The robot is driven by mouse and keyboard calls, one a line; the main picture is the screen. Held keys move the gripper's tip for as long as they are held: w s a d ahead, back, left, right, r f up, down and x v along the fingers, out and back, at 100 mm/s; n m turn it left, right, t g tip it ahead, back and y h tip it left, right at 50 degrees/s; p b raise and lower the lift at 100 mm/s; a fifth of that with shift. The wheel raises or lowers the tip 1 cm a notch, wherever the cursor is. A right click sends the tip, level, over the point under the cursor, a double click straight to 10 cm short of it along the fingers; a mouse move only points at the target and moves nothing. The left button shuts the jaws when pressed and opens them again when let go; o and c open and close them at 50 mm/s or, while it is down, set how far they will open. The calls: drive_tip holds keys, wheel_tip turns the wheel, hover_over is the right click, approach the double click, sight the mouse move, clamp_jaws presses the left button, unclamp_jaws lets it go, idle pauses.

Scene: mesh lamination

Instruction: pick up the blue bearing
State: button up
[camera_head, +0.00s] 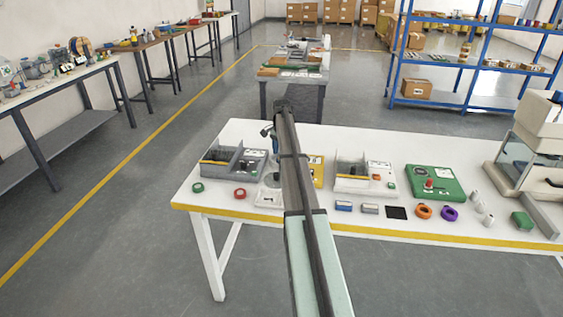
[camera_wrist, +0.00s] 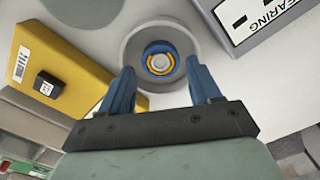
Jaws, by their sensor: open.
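The blue bearing (camera_wrist: 160,58) shows in the wrist view as a blue ring with an orange-yellow inner ring and a pale centre. It sits inside a round grey holder (camera_wrist: 133,47). My gripper (camera_wrist: 160,66) is open, with its two blue fingers apart on the left and right sides of the holder's near part. Nothing is held between them. I cannot tell the height of the fingertips above the bearing. In the head view my arm covers this part of the white table (camera_head: 228,142), and the bearing cannot be made out.
A yellow block (camera_wrist: 72,70) with a black knob lies left in the wrist view. A bin labelled BEARING (camera_wrist: 243,25) is close on the right.

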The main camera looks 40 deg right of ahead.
drive_tip(key=shift+f, duration=1.4)
drive_tip(key=shift+c, duration=0.4)
drive_tip(key=c, duration=0.8)
